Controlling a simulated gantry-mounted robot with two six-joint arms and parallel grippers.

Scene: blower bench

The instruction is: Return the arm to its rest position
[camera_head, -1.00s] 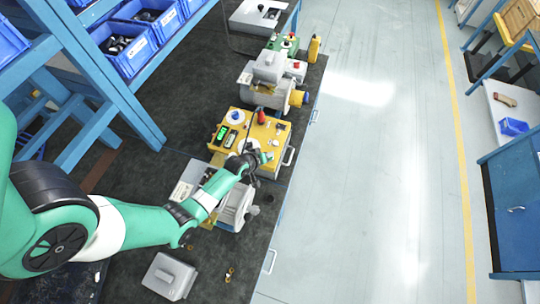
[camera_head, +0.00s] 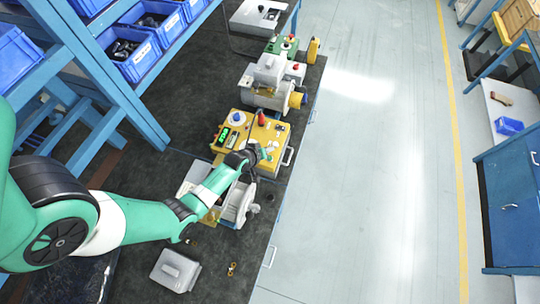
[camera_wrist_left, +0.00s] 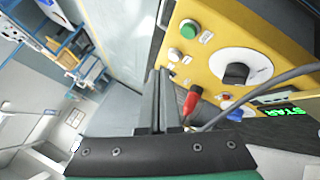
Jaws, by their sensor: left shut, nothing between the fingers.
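My left arm (camera_head: 135,222) reaches in from the left over the bench. In the left wrist view the two dark fingers (camera_wrist_left: 156,100) lie together, shut and empty. That view also shows the yellow box (camera_wrist_left: 208,62) with a green button (camera_wrist_left: 189,29), a black-knobbed dial (camera_wrist_left: 238,72), a red plug (camera_wrist_left: 191,102) and a grey cable. I cannot tell whether the fingers touch the box. My right gripper is not in view.
A grey motor housing (camera_head: 236,206) stands under the forearm. A grey cover (camera_head: 175,270) and small brass parts (camera_head: 232,268) lie at the front of the dark bench (camera_head: 150,175). Another blower unit (camera_head: 266,88) stands behind the box. Blue bins (camera_head: 137,62) fill a rack at left.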

